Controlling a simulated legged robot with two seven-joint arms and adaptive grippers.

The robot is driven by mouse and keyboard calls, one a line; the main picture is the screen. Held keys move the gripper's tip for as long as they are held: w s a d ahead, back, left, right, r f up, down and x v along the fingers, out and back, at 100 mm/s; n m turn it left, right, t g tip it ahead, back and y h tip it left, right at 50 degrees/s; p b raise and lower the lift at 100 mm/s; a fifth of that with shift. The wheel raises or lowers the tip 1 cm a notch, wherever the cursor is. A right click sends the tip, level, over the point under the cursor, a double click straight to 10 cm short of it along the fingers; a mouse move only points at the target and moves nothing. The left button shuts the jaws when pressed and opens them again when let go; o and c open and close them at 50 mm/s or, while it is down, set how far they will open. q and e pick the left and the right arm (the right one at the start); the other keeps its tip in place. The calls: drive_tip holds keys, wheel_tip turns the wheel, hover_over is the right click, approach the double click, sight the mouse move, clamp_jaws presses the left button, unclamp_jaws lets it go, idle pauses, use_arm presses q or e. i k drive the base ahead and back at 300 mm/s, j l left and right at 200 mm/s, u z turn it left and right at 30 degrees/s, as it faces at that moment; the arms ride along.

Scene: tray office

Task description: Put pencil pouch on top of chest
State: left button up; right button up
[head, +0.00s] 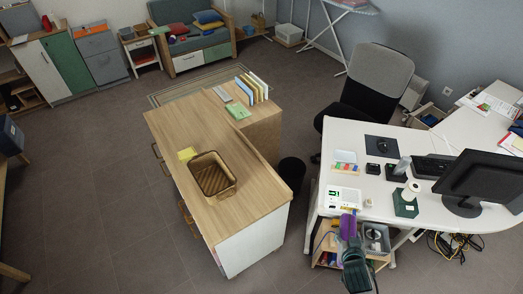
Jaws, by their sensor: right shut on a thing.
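The pencil pouch (348,225) is purple and stands upright in my right gripper (351,244), near the bottom right of the head view. The right gripper is shut on its lower part, and the fingertips are partly hidden. The pouch shows in front of the white desk's near edge. The chest (177,136) is a long wood-topped unit with white sides and handles on its left side. It stands left of the gripper, across a gap of floor. My left gripper is not in view.
A brown basket (233,188) and a yellow note lie on the chest top; its far left part is bare. Books (252,88) stand on the adjoining wooden unit (262,128). The white desk (335,140) holds a monitor (480,178) and small items. A dark bin (292,170) stands between.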

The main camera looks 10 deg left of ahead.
sight(197, 136)
drive_tip(key=k+j+u, duration=0.25)
drive_tip(key=j, duration=0.75)
drive_tip(key=i+j+u, duration=0.1)
drive_tip(key=j+u, duration=0.2)
drive_tip(key=j, duration=0.65)
